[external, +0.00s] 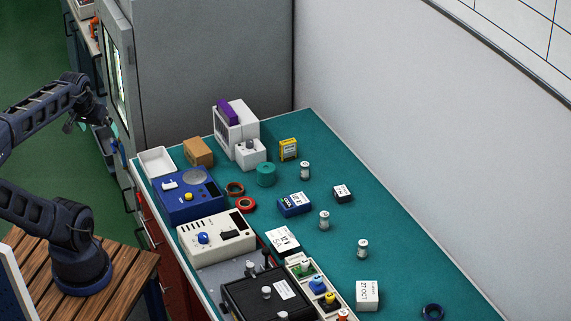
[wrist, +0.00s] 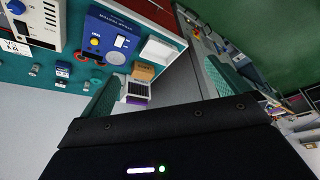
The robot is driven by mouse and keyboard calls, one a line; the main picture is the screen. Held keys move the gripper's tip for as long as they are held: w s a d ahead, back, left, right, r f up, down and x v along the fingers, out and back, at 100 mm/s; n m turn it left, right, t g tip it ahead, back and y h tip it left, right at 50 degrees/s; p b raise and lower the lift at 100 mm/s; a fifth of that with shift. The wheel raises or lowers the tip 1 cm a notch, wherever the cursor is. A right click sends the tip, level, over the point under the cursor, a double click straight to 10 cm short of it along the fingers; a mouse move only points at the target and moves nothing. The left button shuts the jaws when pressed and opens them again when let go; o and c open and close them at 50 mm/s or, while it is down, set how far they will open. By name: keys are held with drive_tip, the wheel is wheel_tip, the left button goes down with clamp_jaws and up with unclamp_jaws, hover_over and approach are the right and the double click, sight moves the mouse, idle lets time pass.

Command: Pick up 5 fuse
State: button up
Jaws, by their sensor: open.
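Several small pale cylinders with metallic-looking ends, apparently the fuses, stand apart on the green bench mat in the external view: one at the back (external: 305,171), one in the middle (external: 324,220) and one nearer the front (external: 362,249). More small cylinders rest on the black box, one of them near its middle (external: 266,292). My gripper (wrist: 160,88) is open and empty in the wrist view, its two teal-padded fingers wide apart. It is off the bench's left side, clear of the cylinders. In the wrist view the cylinders are too small to identify surely.
The bench (external: 400,290) also holds a blue tester (external: 185,205), a cream instrument (external: 216,237), a black box (external: 250,300), a white tray (external: 155,161), a cardboard box (external: 198,151) and a parts strip (external: 342,298). A grey cabinet (external: 210,60) stands behind. The right side is fairly clear.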

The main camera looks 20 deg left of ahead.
drive_tip(key=c, duration=1.1)
drive_tip(key=shift+o, duration=0.2)
